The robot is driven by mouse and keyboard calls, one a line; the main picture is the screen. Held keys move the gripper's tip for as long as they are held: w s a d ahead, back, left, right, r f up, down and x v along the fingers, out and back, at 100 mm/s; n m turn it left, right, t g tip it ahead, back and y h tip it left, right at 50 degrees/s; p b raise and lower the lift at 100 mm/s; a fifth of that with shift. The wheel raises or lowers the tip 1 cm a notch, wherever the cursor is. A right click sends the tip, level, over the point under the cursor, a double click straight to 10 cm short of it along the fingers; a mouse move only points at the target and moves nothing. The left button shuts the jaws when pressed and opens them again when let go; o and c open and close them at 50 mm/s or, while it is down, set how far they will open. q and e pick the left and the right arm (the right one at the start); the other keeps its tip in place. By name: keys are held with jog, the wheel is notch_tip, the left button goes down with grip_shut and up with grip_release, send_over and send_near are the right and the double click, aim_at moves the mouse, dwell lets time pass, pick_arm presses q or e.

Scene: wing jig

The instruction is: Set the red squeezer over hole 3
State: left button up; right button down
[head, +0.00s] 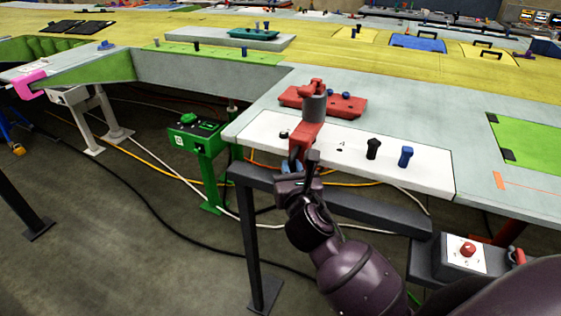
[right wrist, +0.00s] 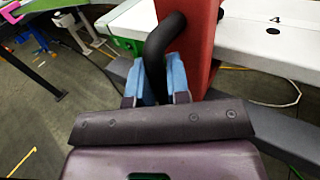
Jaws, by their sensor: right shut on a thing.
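The red squeezer (head: 303,143) has a grey cylinder near its top and a curved black handle. My right gripper (head: 292,168) is shut on that handle; in the right wrist view its blue fingertips (right wrist: 162,80) close around the black handle (right wrist: 163,45) beside the red body (right wrist: 188,40). The squeezer stands upright at the white strip (head: 430,178), between a dark hole (head: 284,134) and another hole (head: 340,147). I cannot tell whether it touches the strip. In the right wrist view, a hole (right wrist: 272,31) shows by a printed 4. The hole under the squeezer is hidden. My left gripper is out of view.
A black peg (head: 373,148) and a blue peg (head: 406,156) stand on the strip's right part. A red tray (head: 354,106) with blue knobs lies behind the squeezer. A dark rail (head: 370,208) runs along the table's front. A red-button box (head: 467,252) is at lower right.

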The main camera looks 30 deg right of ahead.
jog(key=c, duration=1.1)
grip_release()
jog(key=v, duration=1)
jog(key=shift+s+a, duration=0.2)
jog(key=shift+s, duration=0.15)
